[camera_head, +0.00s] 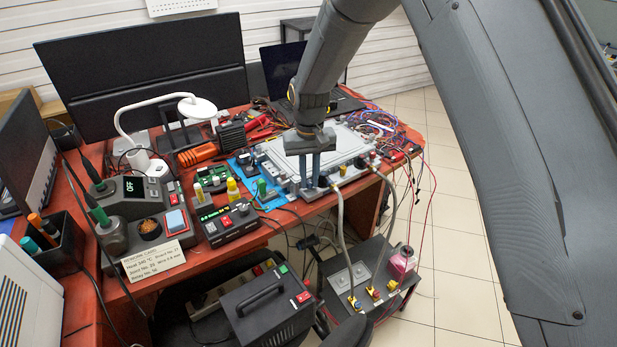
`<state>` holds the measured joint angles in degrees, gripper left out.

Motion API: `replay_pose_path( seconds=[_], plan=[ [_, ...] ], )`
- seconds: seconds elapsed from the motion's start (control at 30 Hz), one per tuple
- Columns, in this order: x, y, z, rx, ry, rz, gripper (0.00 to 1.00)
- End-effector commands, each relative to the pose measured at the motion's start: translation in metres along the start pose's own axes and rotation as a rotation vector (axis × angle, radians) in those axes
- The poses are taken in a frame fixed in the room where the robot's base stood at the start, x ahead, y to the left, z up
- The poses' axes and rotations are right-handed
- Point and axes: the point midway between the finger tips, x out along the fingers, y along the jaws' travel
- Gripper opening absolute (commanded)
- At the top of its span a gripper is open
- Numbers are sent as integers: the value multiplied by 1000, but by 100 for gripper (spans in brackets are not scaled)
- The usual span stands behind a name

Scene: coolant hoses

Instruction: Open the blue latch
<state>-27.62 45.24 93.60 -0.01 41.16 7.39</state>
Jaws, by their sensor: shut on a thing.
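My gripper (312,184) reaches down from above at the front left edge of the flat silver-grey unit (345,150) on the table. Its two fingers point down and are shut on a small part at that edge. This part sits where a latch would be, but the fingers cover it and its blue colour cannot be made out. To the right of the fingers, a yellow fitting (342,170) shows on the unit's front edge. Two grey hoses (341,215) run down from this edge.
A low dark cart (345,318) with coloured ports and a pink bottle (401,262) stands below the table front. Loose wires (385,125) crowd the right.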

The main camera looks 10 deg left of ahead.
Motion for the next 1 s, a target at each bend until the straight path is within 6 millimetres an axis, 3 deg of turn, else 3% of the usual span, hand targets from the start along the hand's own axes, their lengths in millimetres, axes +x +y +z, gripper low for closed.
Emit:
replay_pose_path(
  seconds=[0.4,0.43,0.53,1.0],
  plan=[
    [0,-2,0,7,-1,-2,0],
    [0,-2,0,7,-1,-2,20],
    [0,-1,0,7,0,-1,34],
    [-6,1,-1,9,3,-1,34]
  ],
)
